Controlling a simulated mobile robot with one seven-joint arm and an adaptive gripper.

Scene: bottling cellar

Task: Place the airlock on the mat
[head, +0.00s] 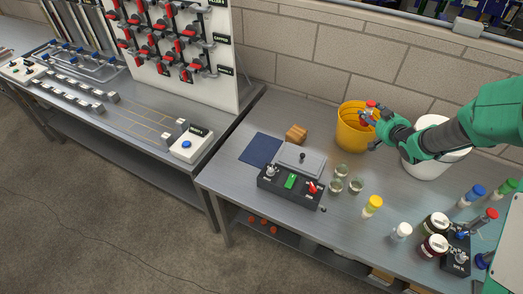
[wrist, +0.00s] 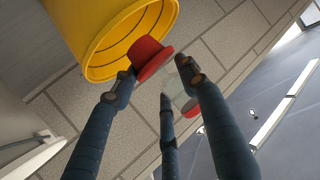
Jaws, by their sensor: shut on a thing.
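My gripper (head: 373,113) is shut on the airlock, a small piece with a red cap (head: 371,104), held at the upper right rim of the yellow bucket. In the wrist view, the airlock's red cap (wrist: 150,55) and clear body lie between my gripper's dark fingers (wrist: 160,85). A finger hides part of it, and more red shows behind. The dark blue mat (head: 258,149) lies flat on the bench, left of the bucket and well apart from my gripper. Its right edge is near a black control box.
The yellow bucket (head: 350,136) and a white bucket (head: 425,170) stand at the back. The black control box (head: 291,187), clear jars (head: 337,187) and a yellow-capped bottle (head: 371,207) stand in front.

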